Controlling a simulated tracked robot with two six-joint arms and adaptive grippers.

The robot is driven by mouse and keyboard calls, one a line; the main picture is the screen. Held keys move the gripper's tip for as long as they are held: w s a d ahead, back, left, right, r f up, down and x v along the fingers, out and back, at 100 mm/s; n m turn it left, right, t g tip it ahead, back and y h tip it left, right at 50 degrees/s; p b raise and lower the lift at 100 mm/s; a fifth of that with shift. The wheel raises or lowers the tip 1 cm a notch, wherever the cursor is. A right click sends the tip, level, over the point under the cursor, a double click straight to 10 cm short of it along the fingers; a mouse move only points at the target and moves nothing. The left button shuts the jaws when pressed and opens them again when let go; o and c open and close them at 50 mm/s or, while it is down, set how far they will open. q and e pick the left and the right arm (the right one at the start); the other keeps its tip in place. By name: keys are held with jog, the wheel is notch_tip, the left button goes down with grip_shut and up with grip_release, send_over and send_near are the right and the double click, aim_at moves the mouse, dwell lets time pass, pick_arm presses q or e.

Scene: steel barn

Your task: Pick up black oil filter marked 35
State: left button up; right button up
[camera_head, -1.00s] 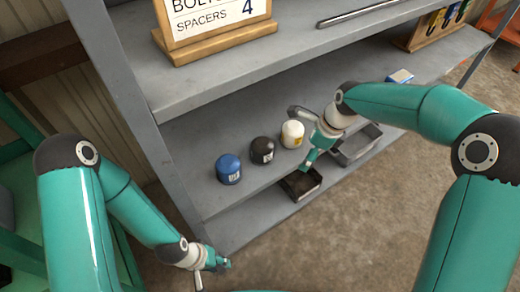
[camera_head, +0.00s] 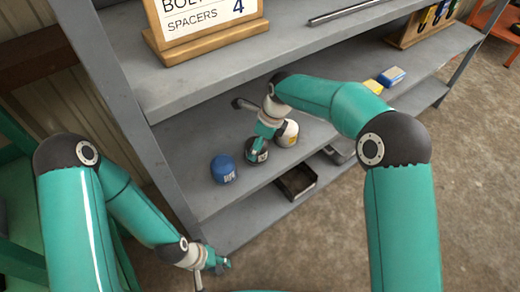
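The black oil filter (camera_head: 250,153) stands on the middle shelf between a blue filter and a white one. My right gripper (camera_head: 257,150) is at its top, and its fingers overlap the filter in the head view. Whether they touch or grip it cannot be told, and the marking is too small to read. My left gripper (camera_head: 222,265) is low at the shelf's front left post, away from the filters. Its finger opening is not clear.
The blue filter (camera_head: 222,170) stands left of the black one. The white filter (camera_head: 288,134) stands close on its right, partly behind my gripper. The upper shelf (camera_head: 215,82) overhangs behind.

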jog(key=shift+x, duration=1.45)
jog(key=c, duration=1.4)
